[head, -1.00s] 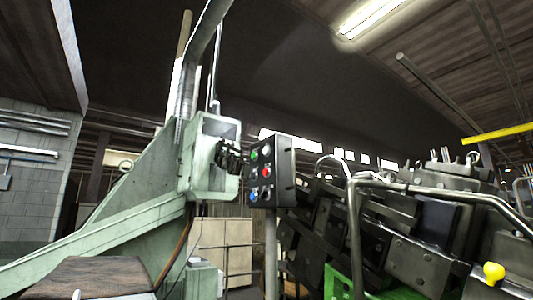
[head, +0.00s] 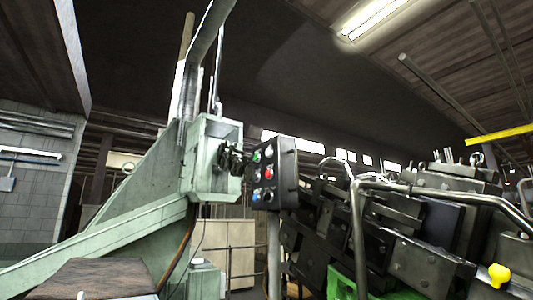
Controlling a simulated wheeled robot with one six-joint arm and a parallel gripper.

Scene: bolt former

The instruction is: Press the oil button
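A dark control box (head: 285,172) stands on a grey post (head: 273,255) near the middle of the head view. Its left-facing front carries several small buttons in two columns. I make out a green button (head: 257,156), a red button (head: 269,173) and a blue button (head: 256,196). The labels are too small to read, so I cannot tell which is the oil button. I cannot make out my gripper in this view. Nothing is seen touching the buttons.
A pale green machine frame (head: 150,190) with a dark fitting (head: 233,158) stands just left of the box. Dark machinery (head: 400,255) with a bent metal rail (head: 357,235) fills the right. A yellow knob (head: 498,275) is at lower right.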

